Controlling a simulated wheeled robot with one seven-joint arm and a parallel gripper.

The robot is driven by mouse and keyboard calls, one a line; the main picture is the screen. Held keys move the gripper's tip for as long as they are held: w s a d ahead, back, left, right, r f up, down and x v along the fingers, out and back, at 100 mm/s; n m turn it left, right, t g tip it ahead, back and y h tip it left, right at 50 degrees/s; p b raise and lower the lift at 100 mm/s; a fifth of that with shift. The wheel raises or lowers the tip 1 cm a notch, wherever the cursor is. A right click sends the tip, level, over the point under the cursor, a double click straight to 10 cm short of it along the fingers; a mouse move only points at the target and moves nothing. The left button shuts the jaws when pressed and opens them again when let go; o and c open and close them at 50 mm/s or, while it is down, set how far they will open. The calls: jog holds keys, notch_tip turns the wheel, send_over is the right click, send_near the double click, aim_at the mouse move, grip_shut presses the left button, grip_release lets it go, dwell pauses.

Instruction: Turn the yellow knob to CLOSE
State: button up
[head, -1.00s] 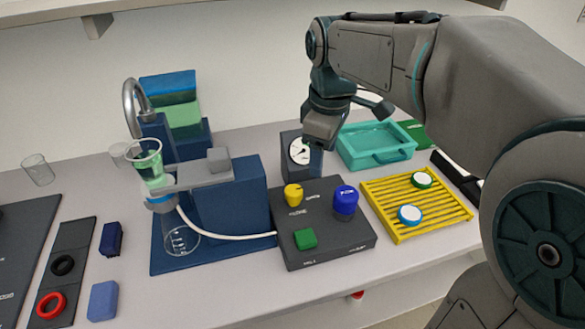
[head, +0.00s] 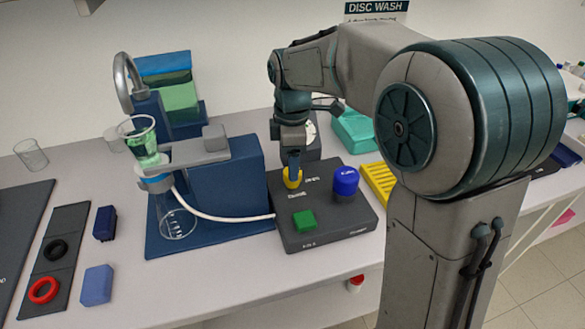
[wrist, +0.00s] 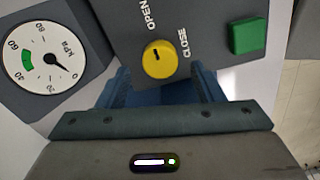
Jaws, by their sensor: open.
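The yellow knob (head: 292,180) sits on the dark control box (head: 322,238), partly hidden by my gripper in the head view. In the wrist view the round knob (wrist: 160,60) shows a short black mark on the side towards the OPEN label (wrist: 147,15). The CLOSE label (wrist: 185,43) lies to the right of the knob. My gripper (head: 293,163) is open, pointing down over the knob. In the wrist view its blue fingers stand left and right of the knob's lower edge; I cannot tell whether they touch it.
A blue knob (head: 346,182) and a green button (head: 303,220) share the box. A dial gauge (wrist: 43,55) stands behind it. A white hose (head: 225,217) runs to the box from the flask stand at left. A yellow rack (head: 378,184) is at right.

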jog(key=shift+f, duration=1.55)
jog(key=c, duration=1)
